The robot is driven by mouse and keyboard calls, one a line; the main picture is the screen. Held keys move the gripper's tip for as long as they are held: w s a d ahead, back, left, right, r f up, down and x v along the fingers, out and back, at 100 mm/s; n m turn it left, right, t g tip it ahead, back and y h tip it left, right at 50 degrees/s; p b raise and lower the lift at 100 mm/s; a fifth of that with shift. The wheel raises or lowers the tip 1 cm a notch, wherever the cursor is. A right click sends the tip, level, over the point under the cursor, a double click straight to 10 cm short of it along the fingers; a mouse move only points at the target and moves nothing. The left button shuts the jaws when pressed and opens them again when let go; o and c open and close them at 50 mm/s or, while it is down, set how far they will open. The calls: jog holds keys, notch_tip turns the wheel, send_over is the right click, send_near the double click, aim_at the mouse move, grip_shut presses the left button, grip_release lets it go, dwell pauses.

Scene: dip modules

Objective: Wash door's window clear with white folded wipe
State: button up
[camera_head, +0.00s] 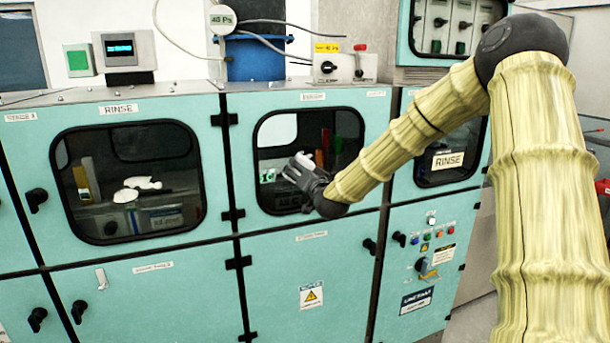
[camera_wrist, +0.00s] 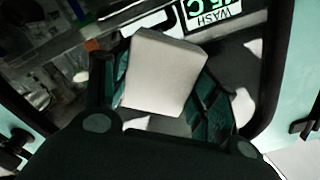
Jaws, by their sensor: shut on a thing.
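My gripper (camera_head: 301,174) is in front of the middle door's window (camera_head: 287,137) in the head view. In the wrist view my gripper (camera_wrist: 160,100) is shut on the white folded wipe (camera_wrist: 163,73), a pale square block between its two dark green-padded fingers. The wipe shows only as a small white patch by the fingertips in the head view. The window is dark, framed in black, with blurred items behind it. The wrist view shows part of the window (camera_wrist: 45,75) close behind the wipe. I cannot tell whether the wipe touches the glass.
The left door has another dark window (camera_head: 130,180) under a RINSE label. Black door knobs (camera_head: 369,246) and hinges (camera_head: 233,214) stick out from the teal cabinet front. A panel with buttons and a switch (camera_head: 425,265) is at the lower right. A WASH label (camera_wrist: 208,20) shows in the wrist view.

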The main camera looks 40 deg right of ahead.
aim_at(305, 163)
jog(key=shift+w+a, duration=0.25)
jog(key=shift+a, duration=0.75)
jog(key=shift+a+r+p, duration=0.1)
jog(key=shift+r+p, duration=0.4)
jog(key=shift+r, duration=1.1)
jog(key=shift+s+d+f+b, duration=0.15)
jog(key=shift+s+d, duration=0.1)
jog(key=shift+d, duration=0.65)
jog(key=shift+s+d+b, duration=0.15)
jog(key=shift+s+d, duration=0.1)
jog(key=shift+d, duration=0.65)
jog(key=shift+s+d, duration=0.15)
jog(key=shift+d, duration=0.7)
jog(key=shift+s+d, duration=0.15)
jog(key=shift+d, duration=0.7)
jog(key=shift+d, duration=0.1)
jog(key=shift+s+d+b, duration=0.25)
jog(key=shift+s+d, duration=0.05)
jog(key=shift+d, duration=0.8)
jog(key=shift+s+d+b, duration=0.2)
jog(key=shift+s+d, duration=0.05)
jog(key=shift+d, duration=0.85)
jog(key=shift+s+d+b, duration=0.25)
jog(key=shift+s+d, duration=0.05)
jog(key=shift+d, duration=0.8)
